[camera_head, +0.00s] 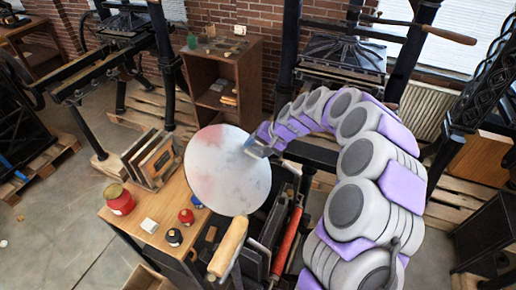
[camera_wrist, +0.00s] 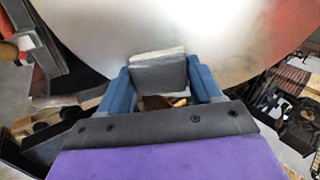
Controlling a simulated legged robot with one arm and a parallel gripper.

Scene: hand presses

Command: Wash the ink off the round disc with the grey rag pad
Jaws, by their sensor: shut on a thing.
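The round disc (camera_head: 222,180) is pale grey and tilted above the wooden bench. Faint reddish smudges and darker grey patches show on it in the head view. My gripper (camera_head: 254,148) is at the disc's right edge. In the wrist view my gripper's blue fingers (camera_wrist: 158,84) are shut on the grey rag pad (camera_wrist: 160,72). The pad overlaps the disc's lower part there; I cannot tell whether it touches the face.
A wooden bench (camera_head: 158,204) holds a red tin (camera_head: 119,199), small ink pots (camera_head: 186,217) and framed blocks (camera_head: 152,160). A roller with a wooden handle (camera_head: 229,246) stands in front of the disc. Hand presses (camera_head: 342,55) and a wooden cabinet (camera_head: 222,78) stand behind.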

